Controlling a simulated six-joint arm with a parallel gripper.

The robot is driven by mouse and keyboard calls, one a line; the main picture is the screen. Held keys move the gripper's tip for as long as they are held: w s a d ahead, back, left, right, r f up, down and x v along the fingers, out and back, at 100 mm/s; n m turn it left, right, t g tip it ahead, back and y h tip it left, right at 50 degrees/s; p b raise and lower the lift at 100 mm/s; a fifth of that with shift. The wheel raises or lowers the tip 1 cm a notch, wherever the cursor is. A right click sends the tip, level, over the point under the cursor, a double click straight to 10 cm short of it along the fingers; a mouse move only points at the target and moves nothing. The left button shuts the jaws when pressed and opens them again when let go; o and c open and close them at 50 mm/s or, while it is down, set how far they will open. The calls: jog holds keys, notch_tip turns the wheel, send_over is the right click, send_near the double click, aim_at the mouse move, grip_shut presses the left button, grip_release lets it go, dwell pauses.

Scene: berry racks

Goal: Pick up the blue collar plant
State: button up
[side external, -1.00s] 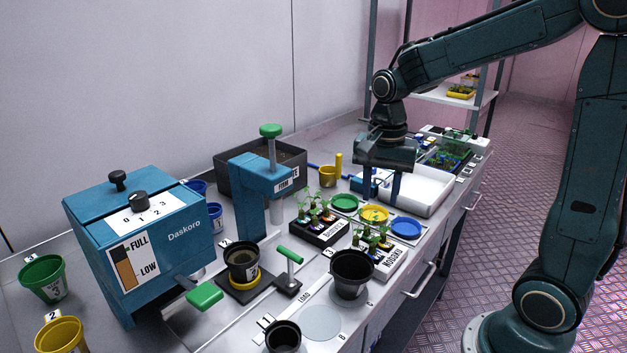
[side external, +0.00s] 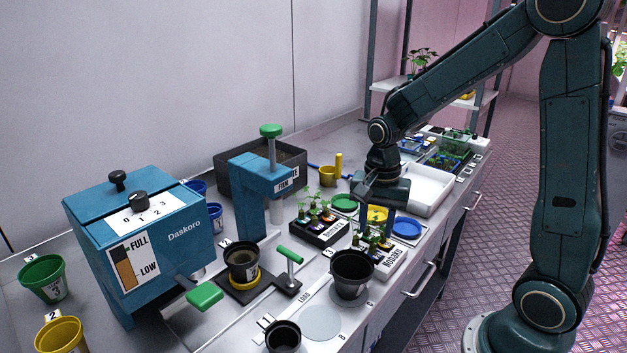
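Small seedlings with coloured collars stand in two black racks: one further left (side external: 320,232) and one nearer the front edge, with a white label plate (side external: 392,264). Small blue patches show low among the front-rack seedlings (side external: 372,240), but I cannot tell which plant has the blue collar. My gripper (side external: 377,220) points down just above the back of the front rack. Its fingers are apart, with the yellow disc (side external: 377,213) visible between them, and it appears empty. The gripper partly hides the rack's rear seedlings.
Green (side external: 343,202) and blue (side external: 407,227) discs lie behind the front rack. A black pot (side external: 351,272) stands close in front of it. A blue press (side external: 258,190) stands to the left, and a white tray (side external: 432,190) lies behind.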

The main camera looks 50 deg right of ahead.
aim_at(373, 244)
jog(key=shift+f, duration=2.2)
jog(key=shift+c, duration=0.2)
grip_shut()
